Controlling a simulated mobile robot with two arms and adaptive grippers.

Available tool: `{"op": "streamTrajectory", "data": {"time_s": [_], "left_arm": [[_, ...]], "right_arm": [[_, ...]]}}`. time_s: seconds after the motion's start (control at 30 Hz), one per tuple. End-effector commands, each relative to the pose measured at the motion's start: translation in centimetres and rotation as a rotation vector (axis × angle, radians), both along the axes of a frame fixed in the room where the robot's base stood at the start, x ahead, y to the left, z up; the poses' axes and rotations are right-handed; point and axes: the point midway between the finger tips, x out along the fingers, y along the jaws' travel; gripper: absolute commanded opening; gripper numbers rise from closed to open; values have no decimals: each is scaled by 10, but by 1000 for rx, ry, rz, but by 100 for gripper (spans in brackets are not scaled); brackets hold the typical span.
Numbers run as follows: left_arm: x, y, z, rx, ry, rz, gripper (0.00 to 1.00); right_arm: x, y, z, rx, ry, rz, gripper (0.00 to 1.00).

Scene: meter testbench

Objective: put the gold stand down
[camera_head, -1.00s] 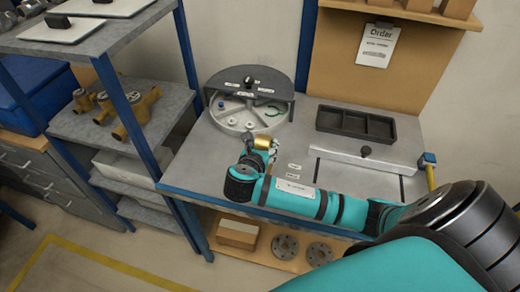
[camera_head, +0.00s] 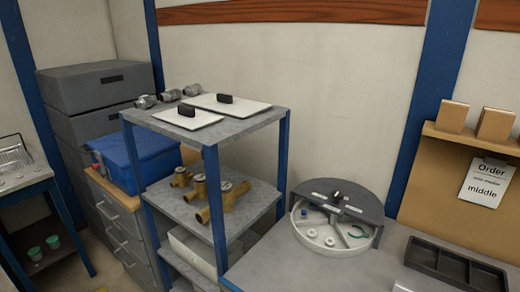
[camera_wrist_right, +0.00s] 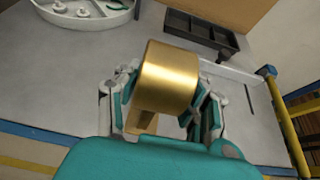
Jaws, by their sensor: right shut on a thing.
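In the right wrist view the gold stand (camera_wrist_right: 170,76), a smooth gold cylinder, sits between the fingers of my right gripper (camera_wrist_right: 165,110). The gripper is shut on it. The grey bench top (camera_wrist_right: 60,75) shows behind and around the stand; I cannot tell how high the stand is above it. The head view shows neither gripper and not the stand.
A round sectioned tray (camera_head: 325,242) with a dark half cover stands on the bench, left of a black compartment tray (camera_head: 455,264). A shelf rack (camera_head: 250,128) with brass fittings (camera_head: 215,192) stands further left. An order sheet (camera_head: 485,183) reads "middle".

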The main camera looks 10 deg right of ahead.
Motion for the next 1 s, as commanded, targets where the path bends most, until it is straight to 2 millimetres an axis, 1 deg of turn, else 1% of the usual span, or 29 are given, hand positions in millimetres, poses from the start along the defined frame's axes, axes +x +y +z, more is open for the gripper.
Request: {"op": "streamTrajectory", "data": {"time_s": [0.07, 0.13, 0.27, 0.37, 0.4, 0.5, 0.6, 0.63, 0.7, 0.8, 1.0], "left_arm": [[0, 0, -1, 0, 0, 0, 40], [0, 0, -4, 0, 0, 0, 40], [0, 0, -11, 0, 0, 0, 40], [0, 0, -17, 0, 0, 0, 40], [0, 0, -20, 0, 1, 0, 40], [0, 0, -25, 0, 1, 0, 40], [0, 0, -29, 0, 1, 0, 40], [0, 0, -30, 0, 1, 0, 40], [0, 0, -31, 0, 1, 0, 40], [0, 0, -31, -1, 1, 0, 40], [0, 0, -31, -1, 1, -1, 40]], "right_arm": [[4, 3, 2, 0, -7, 20, 0], [11, 10, 1, 1, -7, 60, 0], [35, 36, 4, 0, -12, 208, 0], [55, 65, 11, 0, -15, 368, 0], [63, 78, 15, 0, -16, 438, 0], [79, 110, 28, -1, -17, 604, 0], [87, 137, 40, -1, -16, 739, 0], [89, 143, 43, -2, -15, 769, 0], [91, 153, 49, -1, -12, 821, 0], [92, 160, 52, -1, -9, 858, 0], [92, 161, 54, -3, -6, 866, 0]]}}
